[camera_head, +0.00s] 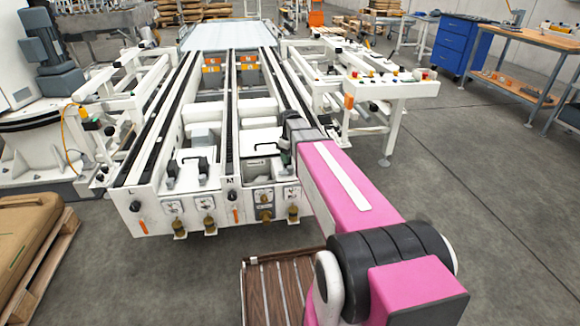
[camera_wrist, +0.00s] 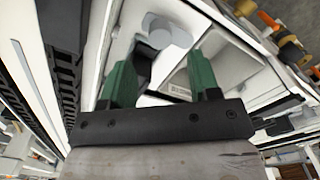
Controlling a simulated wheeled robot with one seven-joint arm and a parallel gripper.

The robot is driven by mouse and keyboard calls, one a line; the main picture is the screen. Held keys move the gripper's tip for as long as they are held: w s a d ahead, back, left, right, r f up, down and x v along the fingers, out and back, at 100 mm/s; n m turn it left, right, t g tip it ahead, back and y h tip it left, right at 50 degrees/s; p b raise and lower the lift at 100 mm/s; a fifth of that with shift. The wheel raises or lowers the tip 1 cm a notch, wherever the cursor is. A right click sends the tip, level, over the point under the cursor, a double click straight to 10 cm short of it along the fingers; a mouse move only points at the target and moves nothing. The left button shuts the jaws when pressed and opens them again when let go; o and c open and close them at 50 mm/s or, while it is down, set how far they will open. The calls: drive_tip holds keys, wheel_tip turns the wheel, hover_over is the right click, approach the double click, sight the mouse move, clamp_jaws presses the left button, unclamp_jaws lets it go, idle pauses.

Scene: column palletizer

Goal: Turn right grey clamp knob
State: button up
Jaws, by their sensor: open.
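My gripper (camera_wrist: 165,72) shows in the wrist view with two green fingers spread apart and nothing held between them. A light grey rounded knob (camera_wrist: 160,38) is just beyond the fingertips, on a white part of the machine, and does not appear to touch either finger. I cannot tell for certain that it is the right clamp knob. A dark bracket-like part lies between the fingers below it. In the head view my arm reaches over the right front of the white conveyor machine (camera_head: 160,213), hiding the gripper's work spot.
Brass-coloured knobs (camera_wrist: 290,48) and an orange part (camera_wrist: 268,18) line the machine's front edge at upper right of the wrist view. Black handles (camera_head: 203,168) stand on the machine's front deck. A wooden pallet (camera_head: 40,255) with a brown load is at left; open floor lies at right.

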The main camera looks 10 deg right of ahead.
sight(290, 167)
drive_tip(key=shift+f, duration=2.75)
drive_tip(key=c, duration=0.9)
